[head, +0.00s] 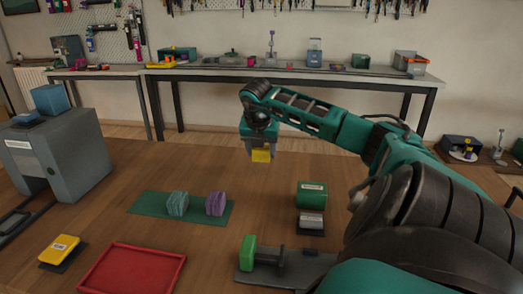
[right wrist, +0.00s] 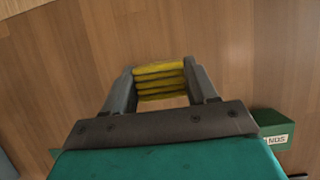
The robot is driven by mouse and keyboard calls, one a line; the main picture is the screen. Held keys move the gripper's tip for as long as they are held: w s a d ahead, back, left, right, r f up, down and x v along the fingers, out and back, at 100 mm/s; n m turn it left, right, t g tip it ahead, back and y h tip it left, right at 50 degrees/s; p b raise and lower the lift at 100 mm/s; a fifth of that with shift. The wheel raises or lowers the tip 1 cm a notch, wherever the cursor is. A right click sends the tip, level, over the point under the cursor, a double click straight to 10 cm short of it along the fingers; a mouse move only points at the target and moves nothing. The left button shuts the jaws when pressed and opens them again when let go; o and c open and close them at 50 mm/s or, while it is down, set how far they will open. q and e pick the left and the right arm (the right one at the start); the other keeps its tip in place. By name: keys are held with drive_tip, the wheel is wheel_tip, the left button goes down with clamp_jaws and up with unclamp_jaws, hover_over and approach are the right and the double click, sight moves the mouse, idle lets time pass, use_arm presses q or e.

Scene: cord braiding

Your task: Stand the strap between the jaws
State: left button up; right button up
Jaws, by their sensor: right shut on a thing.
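My right gripper (head: 261,152) is held above the far part of the wooden table. It is shut on a yellow folded or coiled band (head: 261,156), which I take for the strap. In the right wrist view the strap (right wrist: 160,80) shows as several stacked yellow layers between the two fingers (right wrist: 162,88). It is clear of the table. A clamp-like fixture at the front has a green block (head: 248,253) and a lower grey jaw (head: 272,258) on a dark base (head: 256,278). The gap between these jaws looks empty. My left gripper is not in view.
A green mat (head: 150,208) bears a teal bundle (head: 177,204) and a purple bundle (head: 215,203). A red tray (head: 178,279) and a yellow labelled block (head: 60,249) are at front left. A green box (head: 311,196) stands behind the fixture. A grey cabinet (head: 80,160) stands left.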

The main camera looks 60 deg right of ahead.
sight(262, 161)
drive_tip(key=shift+f+b, duration=0.3)
drive_tip(key=shift+f, duration=1.8)
drive_tip(key=shift+f, duration=0.15)
drive_tip(key=o, duration=1.1)
